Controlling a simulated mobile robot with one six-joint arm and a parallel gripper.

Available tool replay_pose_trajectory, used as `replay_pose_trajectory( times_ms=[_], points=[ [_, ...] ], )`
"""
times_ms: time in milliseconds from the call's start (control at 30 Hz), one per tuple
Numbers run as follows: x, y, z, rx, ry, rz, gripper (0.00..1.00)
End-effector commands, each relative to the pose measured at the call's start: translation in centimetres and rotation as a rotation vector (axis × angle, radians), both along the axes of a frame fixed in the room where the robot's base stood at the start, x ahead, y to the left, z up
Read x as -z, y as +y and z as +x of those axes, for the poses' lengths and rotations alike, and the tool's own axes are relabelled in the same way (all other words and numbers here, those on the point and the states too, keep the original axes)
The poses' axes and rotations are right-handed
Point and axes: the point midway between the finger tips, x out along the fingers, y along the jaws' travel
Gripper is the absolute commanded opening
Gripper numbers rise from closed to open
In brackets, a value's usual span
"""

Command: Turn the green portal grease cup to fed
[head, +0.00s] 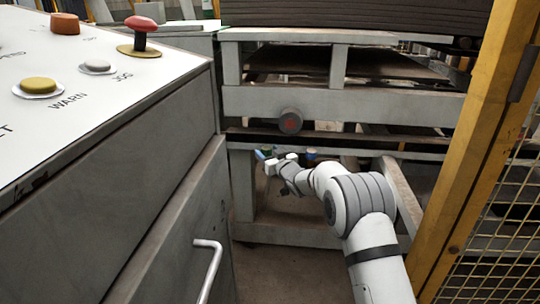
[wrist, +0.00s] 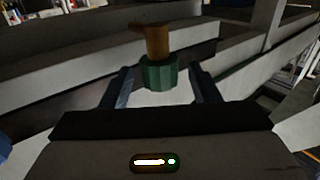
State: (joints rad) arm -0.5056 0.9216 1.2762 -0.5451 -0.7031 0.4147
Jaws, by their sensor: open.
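The green grease cup (wrist: 158,73) is in the middle of the wrist view, a ribbed green body joined to a brown fitting (wrist: 153,40). My gripper (wrist: 161,70) is open, with one bluish finger on each side of the cup. There is a visible gap between each finger and the cup, so it is not held. In the head view my gripper (head: 270,161) is small, at the machine's lower frame, and I cannot clearly make out the green cup there. No marking for the cup's setting is readable.
A control panel (head: 60,80) with buttons and a cabinet with a handle (head: 208,268) stand at left. A yellow post with mesh (head: 480,140) stands at right. Grey beams (head: 345,104) and a dark round knob (head: 290,121) lie above my arm. A small blue-and-brown part (head: 311,154) sits right of my gripper.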

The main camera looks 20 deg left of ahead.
Motion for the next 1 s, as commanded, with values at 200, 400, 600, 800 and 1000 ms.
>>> replay_pose_trajectory(
  times_ms=[200, 400, 600, 800, 1000],
  points=[
    [-0.06, 0.16, 0.2, 0.001, -0.001, 0.001, 0.56],
    [-0.04, 0.09, 0.21, 0.001, -0.001, -0.001, 0.48],
    [-0.03, 0.04, 0.24, 0.002, -0.001, -0.001, 0.32],
    [-0.02, 0.0, 0.25, 0.002, -0.001, -0.001, 0.15],
    [0.04, -0.01, 0.25, 0.006, -0.001, -0.001, 0.11]
  ],
)
